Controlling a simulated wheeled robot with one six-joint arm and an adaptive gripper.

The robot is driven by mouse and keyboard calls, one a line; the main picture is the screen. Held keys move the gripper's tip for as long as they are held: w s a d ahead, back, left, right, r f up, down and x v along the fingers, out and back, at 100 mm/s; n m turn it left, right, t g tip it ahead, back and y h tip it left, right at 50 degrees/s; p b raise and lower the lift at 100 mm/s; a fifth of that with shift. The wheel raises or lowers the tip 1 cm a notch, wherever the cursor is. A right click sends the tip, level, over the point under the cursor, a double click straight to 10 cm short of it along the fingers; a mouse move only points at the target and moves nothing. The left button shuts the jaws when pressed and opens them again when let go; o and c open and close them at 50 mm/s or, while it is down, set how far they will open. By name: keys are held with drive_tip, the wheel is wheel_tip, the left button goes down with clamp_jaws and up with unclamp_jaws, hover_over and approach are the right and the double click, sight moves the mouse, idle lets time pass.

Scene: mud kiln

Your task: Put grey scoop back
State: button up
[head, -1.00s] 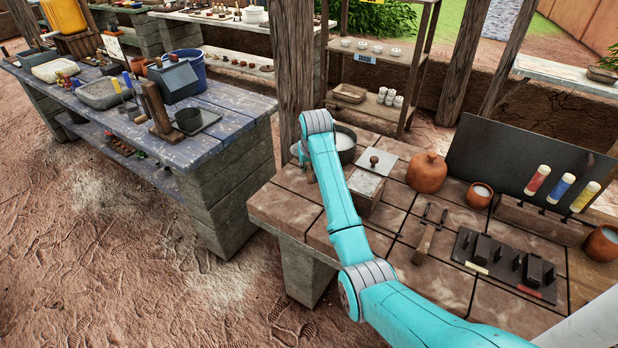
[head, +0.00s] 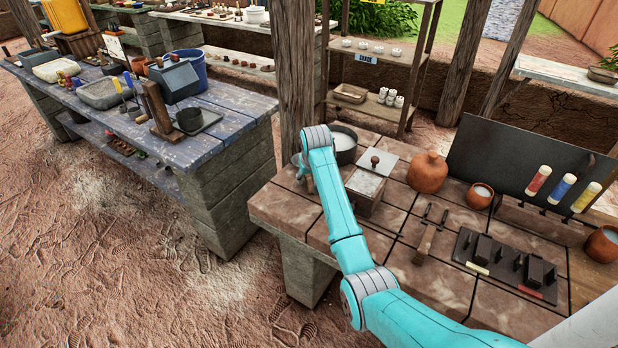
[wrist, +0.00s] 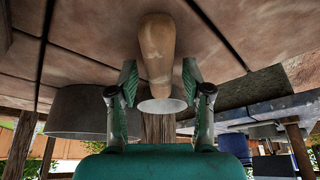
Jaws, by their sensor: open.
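In the wrist view, a scoop with a tan wooden handle (wrist: 157,45) and a grey end (wrist: 161,104) shows between the fingers of my gripper (wrist: 159,78). The fingers are open, one on each side of it; I cannot tell whether either touches it. The handle lies against the brown tiled tabletop, which fills the top of this view. In the head view my gripper (head: 302,172) is mostly hidden behind my turquoise arm, at the far left corner of the tiled table (head: 282,204). The scoop cannot be made out there.
A dark round pot (head: 346,157) with pale contents stands just right of my gripper. A wooden post (head: 294,80) rises behind. A blue-topped bench (head: 228,118) stands left, across a gap.

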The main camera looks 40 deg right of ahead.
drive_tip(key=v, duration=1.2)
idle(0.4)
